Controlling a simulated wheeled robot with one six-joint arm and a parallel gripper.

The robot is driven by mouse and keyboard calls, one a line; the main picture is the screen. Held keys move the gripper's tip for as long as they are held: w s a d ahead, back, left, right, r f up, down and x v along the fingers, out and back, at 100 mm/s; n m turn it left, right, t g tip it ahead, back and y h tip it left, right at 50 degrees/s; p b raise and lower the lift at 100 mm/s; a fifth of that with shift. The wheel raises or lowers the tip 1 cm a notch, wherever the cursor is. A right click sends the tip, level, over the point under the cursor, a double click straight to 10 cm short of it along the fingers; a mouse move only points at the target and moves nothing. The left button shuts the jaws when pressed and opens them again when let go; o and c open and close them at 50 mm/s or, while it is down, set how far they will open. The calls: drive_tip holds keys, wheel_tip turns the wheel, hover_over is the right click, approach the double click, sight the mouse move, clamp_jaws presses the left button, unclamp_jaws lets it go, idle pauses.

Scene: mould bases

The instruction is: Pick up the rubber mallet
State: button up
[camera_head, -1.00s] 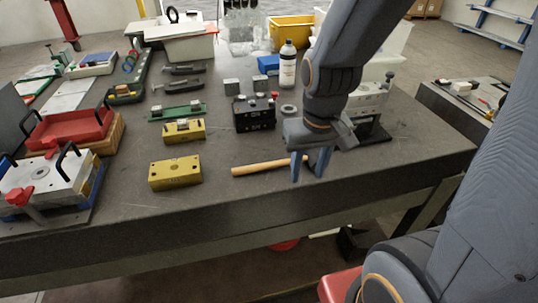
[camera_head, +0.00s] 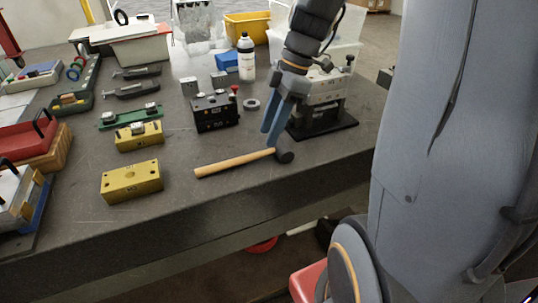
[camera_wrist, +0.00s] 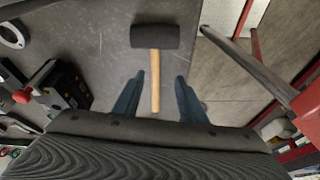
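The rubber mallet (camera_head: 236,163) lies on the dark bench top near its front edge, with a pale wooden handle pointing left and a black head (camera_head: 284,156) at the right. My gripper (camera_head: 270,137) points down at the head end of the mallet, its blue fingers apart. In the wrist view, the mallet's black head (camera_wrist: 154,37) is beyond the fingertips and its handle runs down the picture between the two fingers of my gripper (camera_wrist: 159,78). The fingers are open and do not appear to touch the handle. Their exact height above it is unclear.
A yellow block (camera_head: 131,182) is left of the mallet. A black block with a red knob (camera_head: 215,112) and a grey ring (camera_head: 251,104) are behind it. A metal mould on a black base (camera_head: 325,127) stands close to the right of my gripper. The bench's front edge is near.

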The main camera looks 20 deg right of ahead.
sight(257, 153)
drive_tip(key=shift+w+d+r+n, duration=0.15)
drive_tip(key=shift+w+n, duration=0.2)
drive_tip(key=shift+n, duration=0.25)
drive_tip(key=shift+f+y, duration=0.25)
drive_tip(key=shift+y, duration=0.05)
drive_tip(key=shift+a+p+x, duration=0.15)
drive_tip(key=shift+p+x, duration=0.35)
drive_tip(key=shift+x, duration=1.35)
drive_tip(key=shift+a+p+x, duration=0.1)
drive_tip(key=shift+p+x, duration=0.4)
drive_tip(key=shift+x, duration=1.3)
drive_tip(key=shift+w+r, duration=0.1)
drive_tip(key=shift+w, duration=0.05)
clamp_jaws()
